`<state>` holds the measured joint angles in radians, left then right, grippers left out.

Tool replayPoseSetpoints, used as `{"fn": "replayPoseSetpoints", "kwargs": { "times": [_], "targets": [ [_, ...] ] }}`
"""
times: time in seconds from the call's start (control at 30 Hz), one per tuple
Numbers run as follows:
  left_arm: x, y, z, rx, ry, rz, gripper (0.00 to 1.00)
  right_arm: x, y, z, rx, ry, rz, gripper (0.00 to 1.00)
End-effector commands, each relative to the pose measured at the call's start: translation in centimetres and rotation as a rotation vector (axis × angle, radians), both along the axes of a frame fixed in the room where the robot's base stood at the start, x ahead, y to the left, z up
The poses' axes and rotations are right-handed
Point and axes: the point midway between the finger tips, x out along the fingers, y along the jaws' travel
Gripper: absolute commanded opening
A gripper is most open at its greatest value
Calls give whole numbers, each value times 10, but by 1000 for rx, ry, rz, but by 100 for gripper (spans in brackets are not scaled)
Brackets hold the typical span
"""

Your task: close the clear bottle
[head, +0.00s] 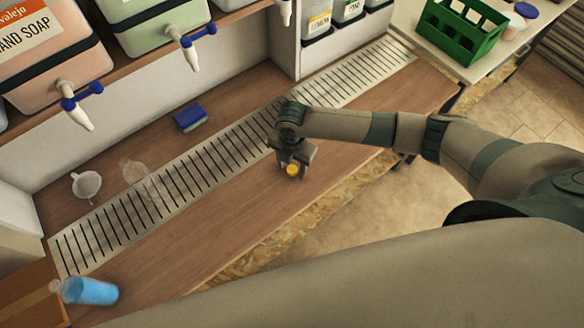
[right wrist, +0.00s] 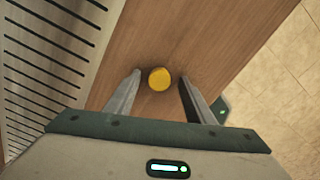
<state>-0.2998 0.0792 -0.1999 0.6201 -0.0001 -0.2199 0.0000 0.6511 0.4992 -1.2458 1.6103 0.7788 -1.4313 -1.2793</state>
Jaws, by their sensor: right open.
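A clear, see-through bottle (head: 136,174) is on the counter at the left, by the slotted drain strip. It is faint, so I cannot tell its exact pose or what is inside. A yellow cap (head: 292,171) is on the wooden counter near the front edge; it also shows in the right wrist view (right wrist: 160,78). My right gripper (head: 293,172) is open over the cap, with one finger on each side of it. In the right wrist view small gaps show between the fingers (right wrist: 160,80) and the cap. My left gripper is not in view.
The drain strip (head: 215,155) runs along the counter. A white funnel (head: 87,184), a blue sponge (head: 189,118) and a bottle of blue liquid (head: 90,291) are at the left. Drums with taps (head: 77,98) overhang the back. A green crate (head: 460,30) stands far right.

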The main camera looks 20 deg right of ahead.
Motion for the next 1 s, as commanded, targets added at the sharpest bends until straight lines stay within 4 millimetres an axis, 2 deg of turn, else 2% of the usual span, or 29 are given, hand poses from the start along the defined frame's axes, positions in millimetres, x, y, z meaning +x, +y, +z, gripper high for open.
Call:
{"fn": "replayPoseSetpoints", "kwargs": {
  "times": [0.33,0.37,0.53,1.0],
  "targets": [
    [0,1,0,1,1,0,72,0,0,0,0,0,0,49],
    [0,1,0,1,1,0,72,0,0,0,0,0,0,46],
    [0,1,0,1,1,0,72,0,0,0,0,0,0,6],
    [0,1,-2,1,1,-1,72,1,0,3,1,-1,1,5]
  ]
}}
